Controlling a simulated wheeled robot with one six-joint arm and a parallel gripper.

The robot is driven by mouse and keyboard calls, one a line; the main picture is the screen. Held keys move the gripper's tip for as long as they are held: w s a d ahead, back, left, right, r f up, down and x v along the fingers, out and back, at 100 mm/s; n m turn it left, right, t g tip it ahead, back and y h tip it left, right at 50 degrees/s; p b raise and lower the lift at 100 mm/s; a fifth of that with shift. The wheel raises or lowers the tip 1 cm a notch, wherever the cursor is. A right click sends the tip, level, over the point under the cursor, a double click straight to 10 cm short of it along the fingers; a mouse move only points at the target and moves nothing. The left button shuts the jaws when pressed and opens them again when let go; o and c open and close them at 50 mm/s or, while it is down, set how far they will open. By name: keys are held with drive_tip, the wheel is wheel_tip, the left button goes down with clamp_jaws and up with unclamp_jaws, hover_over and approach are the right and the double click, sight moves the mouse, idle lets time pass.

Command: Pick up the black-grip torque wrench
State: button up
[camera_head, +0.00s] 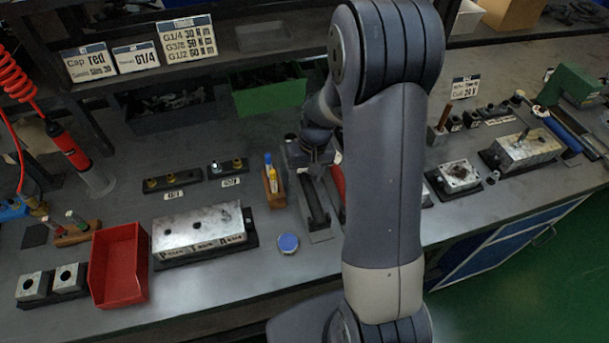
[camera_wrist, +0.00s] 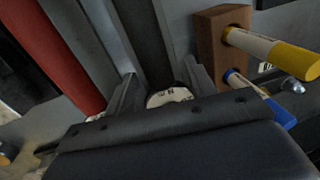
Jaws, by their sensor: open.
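The black-grip torque wrench (camera_head: 315,204) lies on a grey holder on the bench, its dark grip pointing toward the front. In the wrist view its dark bar (camera_wrist: 146,38) runs up from between my fingers, with a pale, marked round part (camera_wrist: 168,97) close to the jaws. My gripper (camera_head: 318,166) is low over the far end of the wrench; its open fingers (camera_wrist: 160,75) stand on either side of it. I cannot tell whether they touch it. My arm hides part of the area on the right.
A red-grip tool (camera_head: 338,181) lies close on the right; its red handle (camera_wrist: 58,50) is at left in the wrist view. A wooden block (camera_head: 273,188) with yellow and blue handled tools stands close on the other side. A blue round cap (camera_head: 288,243) lies in front.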

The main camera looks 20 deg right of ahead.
drive_tip(key=shift+a+f, duration=0.1)
drive_tip(key=shift+f, duration=0.75)
clamp_jaws()
